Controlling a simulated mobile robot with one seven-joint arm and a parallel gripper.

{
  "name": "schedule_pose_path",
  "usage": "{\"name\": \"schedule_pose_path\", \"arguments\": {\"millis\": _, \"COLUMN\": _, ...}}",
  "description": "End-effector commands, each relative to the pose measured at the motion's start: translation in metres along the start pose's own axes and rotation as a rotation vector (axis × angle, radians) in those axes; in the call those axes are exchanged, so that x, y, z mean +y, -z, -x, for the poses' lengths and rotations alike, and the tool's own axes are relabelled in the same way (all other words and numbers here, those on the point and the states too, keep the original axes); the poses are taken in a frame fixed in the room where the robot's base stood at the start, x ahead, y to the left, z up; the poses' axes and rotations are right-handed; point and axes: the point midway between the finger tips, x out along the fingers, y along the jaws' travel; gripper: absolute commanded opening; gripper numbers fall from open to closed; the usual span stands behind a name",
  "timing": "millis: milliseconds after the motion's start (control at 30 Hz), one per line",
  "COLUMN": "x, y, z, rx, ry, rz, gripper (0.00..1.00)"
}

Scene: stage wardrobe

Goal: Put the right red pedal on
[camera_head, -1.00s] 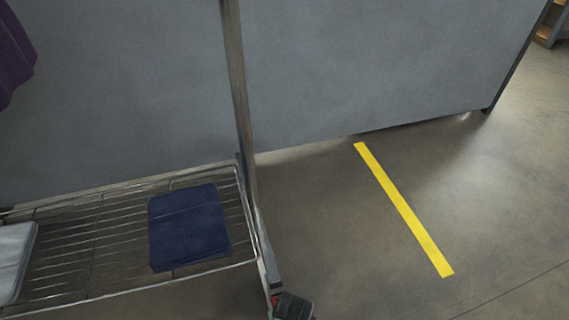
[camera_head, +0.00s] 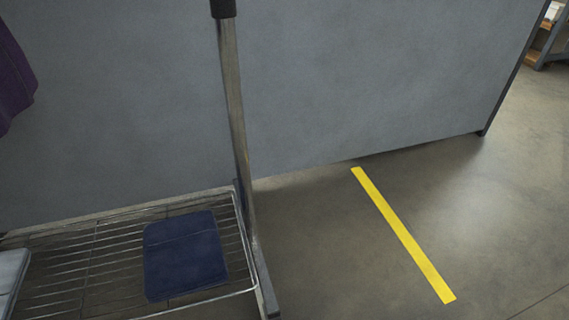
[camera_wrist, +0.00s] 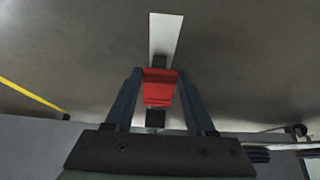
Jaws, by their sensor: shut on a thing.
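In the wrist view my gripper (camera_wrist: 160,78) is shut on a red piece (camera_wrist: 159,90), which looks like the red pedal. One dark finger stands on each side of it. Small black parts show just above and below the red piece; I cannot tell which belong to the wheel. The pedal's tilt is not clear. In the head view neither my gripper nor the pedal shows; the foot of the clothes rack's upright (camera_head: 240,140) runs out of the bottom edge.
The rack's wire shelf (camera_head: 90,255) holds a folded navy cloth (camera_head: 185,256) and a pale item (camera_head: 10,270). A grey partition (camera_head: 370,70) stands behind. Yellow tape (camera_head: 405,237) lies on open floor to the right. A pale strip (camera_wrist: 165,36) shows in the wrist view.

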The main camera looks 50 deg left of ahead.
Motion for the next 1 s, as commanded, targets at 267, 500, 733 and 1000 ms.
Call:
{"name": "schedule_pose_path", "arguments": {"millis": 267, "x": 0.001, "y": 0.001, "z": 0.0, "rx": 0.002, "ry": -0.001, "rz": 0.0, "gripper": 0.85}}
{"name": "schedule_pose_path", "arguments": {"millis": 500, "x": 0.0, "y": 0.001, "z": 0.0, "rx": 0.0, "ry": -0.001, "rz": 0.0, "gripper": 0.85}}
{"name": "schedule_pose_path", "arguments": {"millis": 733, "x": -0.001, "y": 0.002, "z": 0.019, "rx": -0.001, "ry": 0.001, "rz": -0.003, "gripper": 0.85}}
{"name": "schedule_pose_path", "arguments": {"millis": 1000, "x": 0.0, "y": 0.004, "z": 0.072, "rx": -0.001, "ry": -0.001, "rz": -0.003, "gripper": 0.85}}
